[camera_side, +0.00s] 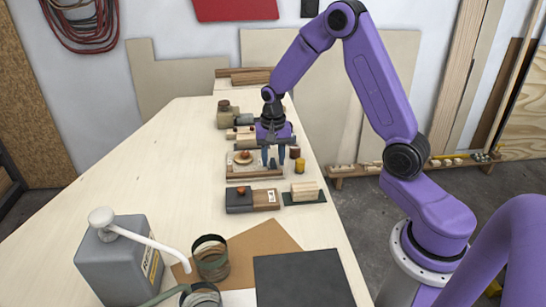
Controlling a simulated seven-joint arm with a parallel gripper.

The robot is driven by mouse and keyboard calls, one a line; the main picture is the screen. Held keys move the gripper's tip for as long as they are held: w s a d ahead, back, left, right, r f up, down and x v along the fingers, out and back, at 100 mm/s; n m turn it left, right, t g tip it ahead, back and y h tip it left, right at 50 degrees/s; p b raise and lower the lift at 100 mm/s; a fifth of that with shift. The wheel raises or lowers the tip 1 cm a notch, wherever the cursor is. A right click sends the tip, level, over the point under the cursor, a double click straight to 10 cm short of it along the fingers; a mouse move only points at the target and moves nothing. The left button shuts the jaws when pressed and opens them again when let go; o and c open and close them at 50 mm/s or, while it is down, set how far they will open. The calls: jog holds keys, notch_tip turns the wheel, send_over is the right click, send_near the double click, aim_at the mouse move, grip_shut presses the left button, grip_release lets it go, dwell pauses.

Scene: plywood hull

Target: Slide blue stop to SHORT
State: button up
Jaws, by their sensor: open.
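My gripper (273,160) points down over the far right part of the workbench (150,170). Its fingers are apart, with no object visible between them. Below and beside it is a low wooden fixture (240,177) with a rail along its near side. A round wooden disc with a reddish knob (243,157) sits on this fixture, left of the fingers. I cannot make out a blue stop or a SHORT mark; they may be hidden by the gripper or too small to tell. Whether the fingers touch the fixture cannot be told.
Small brown (295,153) and yellow (300,167) cylinders stand close right of the gripper. A grey jug (118,262) and jars (211,260) stand in front. The bench's left side is clear.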

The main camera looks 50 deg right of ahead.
aim_at(261, 170)
grip_shut()
jog(key=shift+w+a, duration=1.25)
grip_release()
notch_tip(261, 170, up, 18)
jog(key=shift+f, duration=0.25)
